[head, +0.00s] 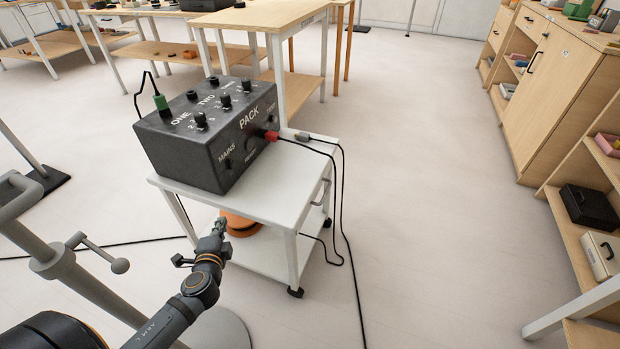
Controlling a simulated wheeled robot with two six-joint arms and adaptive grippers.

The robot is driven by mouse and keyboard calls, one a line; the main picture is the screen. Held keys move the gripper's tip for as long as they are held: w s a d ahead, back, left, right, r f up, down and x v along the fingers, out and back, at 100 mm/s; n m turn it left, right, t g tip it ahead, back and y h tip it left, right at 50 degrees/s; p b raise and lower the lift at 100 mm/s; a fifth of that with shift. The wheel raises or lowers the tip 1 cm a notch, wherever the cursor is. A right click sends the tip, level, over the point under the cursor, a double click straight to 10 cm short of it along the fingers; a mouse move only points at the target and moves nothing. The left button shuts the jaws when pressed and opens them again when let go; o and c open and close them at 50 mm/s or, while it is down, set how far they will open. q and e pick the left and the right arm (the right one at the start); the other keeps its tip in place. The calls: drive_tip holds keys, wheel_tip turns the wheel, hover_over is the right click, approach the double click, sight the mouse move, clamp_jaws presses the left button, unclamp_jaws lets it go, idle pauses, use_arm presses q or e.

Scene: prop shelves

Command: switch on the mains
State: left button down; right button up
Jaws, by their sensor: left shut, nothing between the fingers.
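A dark grey dimmer-like box (200,158) marked "PACK", "ONE", "TWO" and "MAINS" stands on a white trolley (283,205). A small dark mains knob (228,164) sits on its front face near the word "MAINS". A red plug (271,135) is on the right of that face, and a green plug (160,103) is on top. My left gripper (219,228) is shut and empty. In the picture it shows below the box's front, in front of the trolley's near edge and apart from the knob. My right gripper is not in view.
An orange and black round thing (241,224) lies on the trolley's lower shelf. A grey stand with a handle (60,265) is at the left. Cables hang right of the trolley. Wooden shelves (560,90) line the right.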

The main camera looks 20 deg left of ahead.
sight(232, 165)
use_arm(q)
drive_tip(key=w+d+r+m+t+h+b, duration=0.1)
drive_tip(key=d+r+m+t+h, duration=0.2)
drive_tip(key=r, duration=0.7)
drive_tip(key=d+m+t, duration=0.1)
drive_tip(key=d+m, duration=0.1)
drive_tip(key=d, duration=0.1)
drive_tip(key=shift+w+m+t+b, duration=0.3)
drive_tip(key=shift+w+m, duration=0.05)
drive_tip(key=shift+m, duration=0.05)
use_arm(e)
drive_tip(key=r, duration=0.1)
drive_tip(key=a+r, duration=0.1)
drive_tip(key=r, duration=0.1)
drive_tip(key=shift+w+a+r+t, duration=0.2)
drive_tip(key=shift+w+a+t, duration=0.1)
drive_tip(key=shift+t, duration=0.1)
